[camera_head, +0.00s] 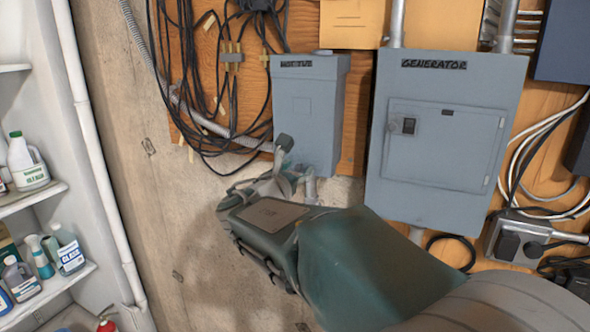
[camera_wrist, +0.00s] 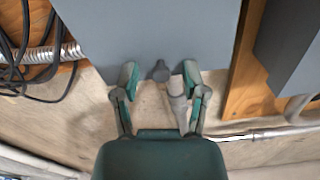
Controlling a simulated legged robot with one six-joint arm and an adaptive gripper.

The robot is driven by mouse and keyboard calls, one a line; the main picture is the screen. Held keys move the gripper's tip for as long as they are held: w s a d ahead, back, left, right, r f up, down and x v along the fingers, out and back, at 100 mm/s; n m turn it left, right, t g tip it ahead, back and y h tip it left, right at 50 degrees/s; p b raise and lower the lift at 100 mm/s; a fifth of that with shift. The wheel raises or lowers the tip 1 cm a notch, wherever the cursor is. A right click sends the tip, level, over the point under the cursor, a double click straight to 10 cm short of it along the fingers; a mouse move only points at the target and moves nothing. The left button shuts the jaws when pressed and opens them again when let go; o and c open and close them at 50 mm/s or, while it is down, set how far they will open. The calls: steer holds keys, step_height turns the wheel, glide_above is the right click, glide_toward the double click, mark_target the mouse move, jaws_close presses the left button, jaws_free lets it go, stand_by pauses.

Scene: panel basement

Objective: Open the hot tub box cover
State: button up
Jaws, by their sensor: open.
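The hot tub box (camera_head: 318,92) is a grey wall box with a dark handwritten label along its top. Its front cover looks closed. In the wrist view, the box (camera_wrist: 150,30) fills the top middle, and its lower edge runs just beyond my fingertips. My gripper (camera_wrist: 161,76) is open, with one green-tipped finger on each side and nothing held. A small dark rounded piece and a pale conduit show between the fingers below the box. In the head view, my gripper (camera_head: 284,165) is at the box's lower left corner, partly hidden by my arm. Contact cannot be told.
The larger grey generator box (camera_head: 445,130) hangs to the right. Black cables (camera_head: 225,90) loop on the wooden panel to the left. A white shelf (camera_head: 50,205) with bottles stands at the far left.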

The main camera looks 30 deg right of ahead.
steer(key=shift+c, duration=0.4)
jaws_close()
steer(key=shift+s+a, duration=0.1)
steer(key=shift+a, duration=0.05)
